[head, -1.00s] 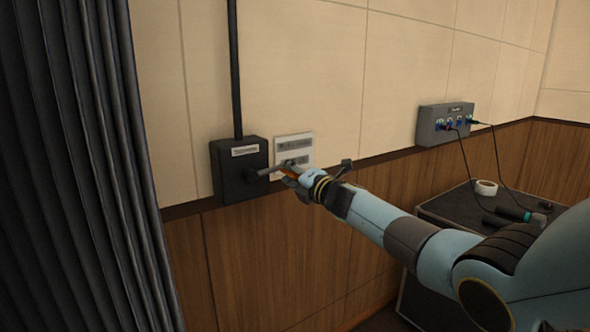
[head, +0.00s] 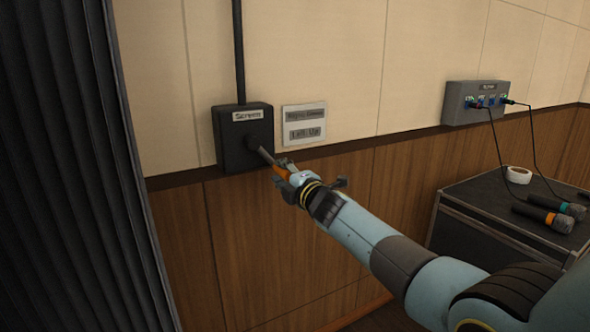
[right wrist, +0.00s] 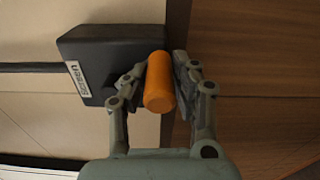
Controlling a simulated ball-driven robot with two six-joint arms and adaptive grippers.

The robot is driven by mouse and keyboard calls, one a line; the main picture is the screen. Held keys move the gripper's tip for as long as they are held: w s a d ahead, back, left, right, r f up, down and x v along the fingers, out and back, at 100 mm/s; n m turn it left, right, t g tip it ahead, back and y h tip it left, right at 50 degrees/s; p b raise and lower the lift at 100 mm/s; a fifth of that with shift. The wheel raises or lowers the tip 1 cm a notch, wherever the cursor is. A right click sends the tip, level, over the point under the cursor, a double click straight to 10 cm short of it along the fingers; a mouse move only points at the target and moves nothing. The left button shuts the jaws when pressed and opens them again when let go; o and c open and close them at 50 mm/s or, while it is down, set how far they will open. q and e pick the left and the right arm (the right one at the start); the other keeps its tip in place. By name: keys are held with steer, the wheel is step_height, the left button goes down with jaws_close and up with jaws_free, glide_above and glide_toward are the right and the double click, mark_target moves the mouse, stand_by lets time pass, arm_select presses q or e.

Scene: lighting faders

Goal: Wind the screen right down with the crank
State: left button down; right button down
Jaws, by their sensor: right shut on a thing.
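The black crank box (head: 232,152) labelled "Screen" is fixed to the wall, with a black pipe rising from its top. Its crank arm (head: 265,155) points down and to the right, ending in an orange handle (head: 281,173). My right gripper (head: 288,173) is shut on the orange handle. In the right wrist view the handle (right wrist: 159,82) lies between the two fingers (right wrist: 160,85), and the box (right wrist: 110,58) is behind it. The screen itself is not recognisable in these views. My left gripper is not in view.
A sign (head: 304,124) reads "Left: Up" beside the box; its upper line is hard to read. A dark curtain (head: 70,180) hangs at left. A grey socket box (head: 477,102) with cables is at right, above a black case (head: 465,203) holding microphones and tape.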

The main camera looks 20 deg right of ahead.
steer(key=shift+a+f, duration=0.4)
steer(key=shift+f, duration=0.1)
steer(key=shift+s+a+f+m+b, duration=0.1)
steer(key=shift+a+f+m+b, duration=0.05)
steer(key=shift+a+m, duration=0.8)
steer(key=shift+s+a+f+m+b, duration=0.1)
steer(key=shift+a+f+m+b, duration=0.1)
steer(key=shift+a+m, duration=0.65)
steer(key=shift+a+f+m+b, duration=0.15)
steer(key=shift+a+m, duration=0.4)
steer(key=shift+m, duration=0.75)
steer(key=c, duration=1.1)
jaws_free()
